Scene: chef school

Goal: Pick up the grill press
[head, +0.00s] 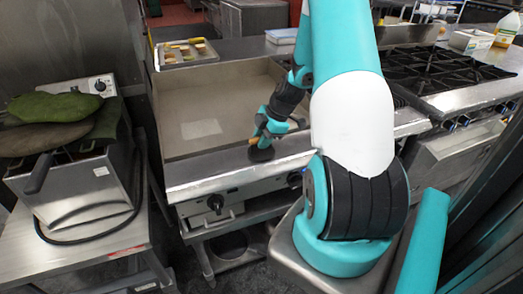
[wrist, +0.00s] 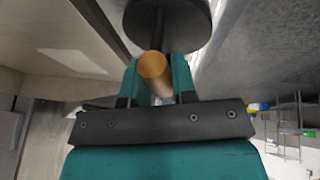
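The grill press has a round black plate and a light wooden handle. In the head view its plate (head: 261,154) shows over the front ledge of the flat griddle (head: 240,92). My gripper (head: 268,128) is at its handle, with the teal fingers on both sides. In the wrist view the wooden handle (wrist: 154,68) sits between the fingertips of my gripper (wrist: 157,82), which look closed against it. The black plate (wrist: 168,20) shows beyond the handle. I cannot tell whether the plate touches the ledge or hangs just above it.
A fryer (head: 75,180) with green oven mitts (head: 55,108) on it stands at the left. A tray of food (head: 186,52) lies behind the griddle. A gas stove (head: 440,75) is at the right, with a white container (head: 470,40) and a bottle (head: 507,30) behind. The griddle surface is mostly clear.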

